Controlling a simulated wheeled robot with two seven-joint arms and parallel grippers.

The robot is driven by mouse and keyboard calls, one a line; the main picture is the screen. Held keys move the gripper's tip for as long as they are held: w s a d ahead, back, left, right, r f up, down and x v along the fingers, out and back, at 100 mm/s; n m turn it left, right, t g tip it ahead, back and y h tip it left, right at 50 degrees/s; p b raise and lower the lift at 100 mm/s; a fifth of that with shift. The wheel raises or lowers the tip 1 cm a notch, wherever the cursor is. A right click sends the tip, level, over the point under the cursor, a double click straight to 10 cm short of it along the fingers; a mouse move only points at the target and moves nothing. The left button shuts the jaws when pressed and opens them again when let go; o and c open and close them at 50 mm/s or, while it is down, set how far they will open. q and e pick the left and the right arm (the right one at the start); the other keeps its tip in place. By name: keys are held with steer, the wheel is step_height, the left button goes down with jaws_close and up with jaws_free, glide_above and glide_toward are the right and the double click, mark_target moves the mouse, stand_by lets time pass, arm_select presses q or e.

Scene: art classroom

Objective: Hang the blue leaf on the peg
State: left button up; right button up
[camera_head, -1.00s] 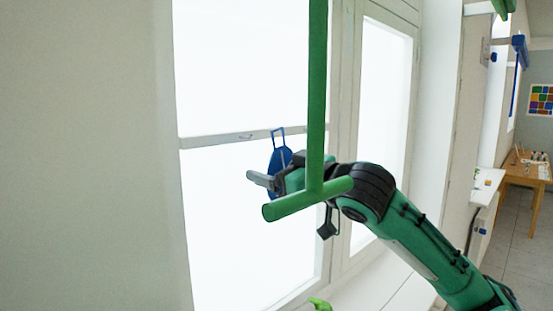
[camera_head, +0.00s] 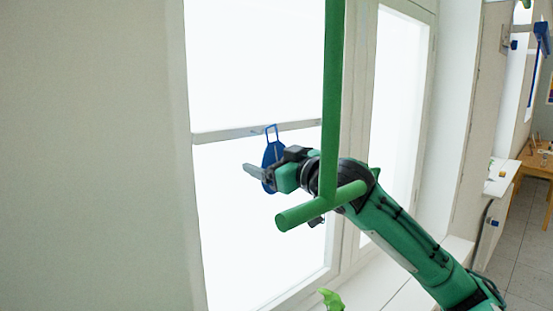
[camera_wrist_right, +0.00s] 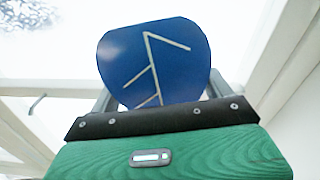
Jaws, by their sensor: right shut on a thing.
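The blue leaf (camera_head: 272,152) is a flat blue disc with a thin blue loop on top. My right gripper (camera_head: 267,176) is shut on its lower part and holds it upright before the window. In the right wrist view the leaf (camera_wrist_right: 152,62) has pale vein lines and stands between the fingers; its loop cannot be made out there. The peg (camera_wrist_right: 38,104) is a small grey hook on the window crossbar, left of the leaf. In the head view the loop overlaps the crossbar, close to the peg; contact cannot be told. My left gripper is not in view.
The pale window crossbar (camera_head: 225,134) runs behind the leaf. A green T-shaped bar (camera_head: 334,90) hangs in front of my right arm. A small bright green thing (camera_head: 331,299) is at the bottom. A wooden table (camera_head: 540,164) stands far right.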

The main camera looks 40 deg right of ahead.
steer(key=shift+w+a, duration=0.15)
steer(key=shift+w, duration=0.65)
steer(key=shift+w+f+p, duration=0.1)
steer(key=shift+w+p, duration=0.35)
steer(key=shift+w, duration=0.3)
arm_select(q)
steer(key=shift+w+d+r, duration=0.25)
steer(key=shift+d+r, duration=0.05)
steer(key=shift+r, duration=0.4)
arm_select(e)
steer(key=shift+w+f, duration=0.35)
steer(key=shift+w, duration=0.25)
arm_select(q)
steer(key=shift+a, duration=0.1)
arm_select(e)
steer(key=o, duration=0.9)
arm_select(q)
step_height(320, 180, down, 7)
steer(key=b, duration=0.7)
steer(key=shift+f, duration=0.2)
arm_select(e)
glide_toward(250, 157)
steer(key=s, duration=0.7)
steer(key=shift+d, duration=0.2)
steer(key=shift+f, duration=0.2)
